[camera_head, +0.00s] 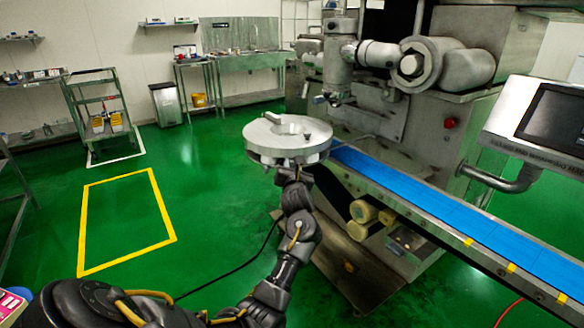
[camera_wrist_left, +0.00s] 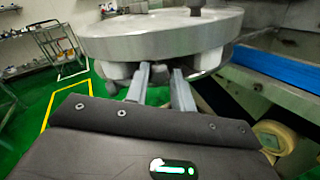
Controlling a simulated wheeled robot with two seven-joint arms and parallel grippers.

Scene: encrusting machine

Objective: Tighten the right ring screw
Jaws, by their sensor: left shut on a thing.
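A round grey metal disc (camera_head: 288,148) sits left of the machine, near the conveyor's end, with a raised bar and a small dark upright pin (camera_head: 307,138) on top. My left gripper (camera_head: 291,174) reaches up from below to its underside. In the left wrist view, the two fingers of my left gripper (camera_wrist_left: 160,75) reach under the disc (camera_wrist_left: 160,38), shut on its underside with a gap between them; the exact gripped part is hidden. I cannot tell which part is the right ring screw. My right gripper is not in view.
The encrusting machine (camera_head: 440,110) stands right of the disc, its pipe assembly (camera_head: 338,50) behind it. A blue conveyor belt (camera_head: 450,215) runs to the lower right, with a control screen (camera_head: 553,120) above. Green floor at the left is open around a yellow outline (camera_head: 128,222).

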